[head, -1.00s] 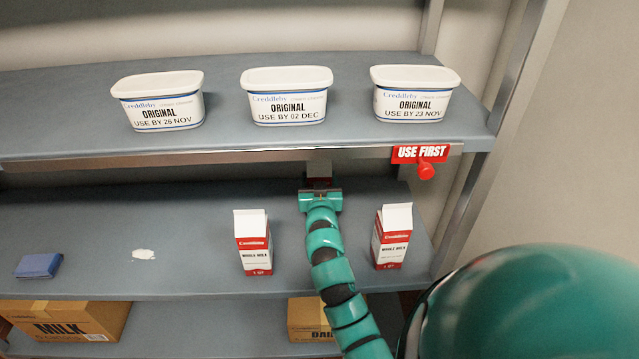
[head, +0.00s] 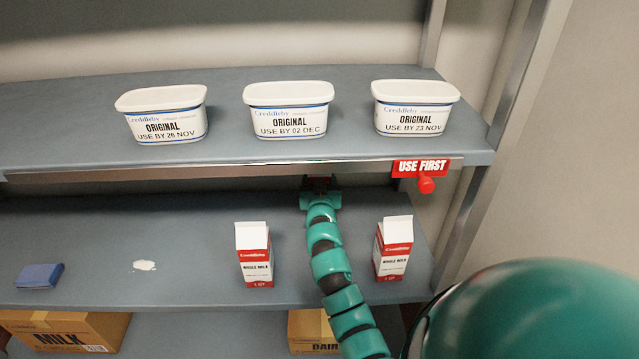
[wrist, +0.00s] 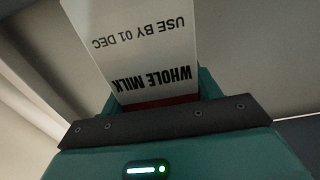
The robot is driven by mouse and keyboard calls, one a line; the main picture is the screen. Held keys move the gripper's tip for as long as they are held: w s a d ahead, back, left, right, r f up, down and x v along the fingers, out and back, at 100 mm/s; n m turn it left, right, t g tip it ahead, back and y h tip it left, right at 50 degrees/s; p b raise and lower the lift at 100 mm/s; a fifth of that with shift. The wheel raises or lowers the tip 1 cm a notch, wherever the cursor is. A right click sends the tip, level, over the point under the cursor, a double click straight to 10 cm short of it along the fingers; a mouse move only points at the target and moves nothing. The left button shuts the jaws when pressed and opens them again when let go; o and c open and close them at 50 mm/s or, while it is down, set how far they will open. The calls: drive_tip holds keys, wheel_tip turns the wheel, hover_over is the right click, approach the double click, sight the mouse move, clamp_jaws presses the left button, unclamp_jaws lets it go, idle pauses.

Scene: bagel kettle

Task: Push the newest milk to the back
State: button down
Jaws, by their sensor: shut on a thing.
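My gripper (head: 320,197) reaches onto the lower shelf, under the front edge of the upper shelf. It is shut on a milk carton (wrist: 150,45), whose "WHOLE MILK" and "USE BY 01 DEC" print shows upside down in the wrist view. In the head view the upper shelf and my gripper hide most of this carton. A second milk carton (head: 254,258) stands upright nearer the front, left of my arm. A third milk carton (head: 393,250) stands upright right of my arm. No dates are readable on these two.
Three white tubs, left (head: 165,115), middle (head: 289,111) and right (head: 414,108), stand on the upper shelf (head: 60,130). A red "USE FIRST" tag (head: 421,167) hangs at its edge. A blue cloth (head: 40,276) and white spill (head: 145,266) lie on the lower shelf (head: 190,280).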

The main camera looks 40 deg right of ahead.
drive_tip(key=shift+x, duration=0.8)
drive_tip(key=shift+b, duration=0.3)
drive_tip(key=shift+c, duration=1.4)
unclamp_jaws()
drive_tip(key=shift+f, duration=0.1)
drive_tip(key=shift+s+a, duration=0.15)
drive_tip(key=v, duration=1.7)
drive_tip(key=shift+s, duration=0.15)
drive_tip(key=shift+f, duration=0.1)
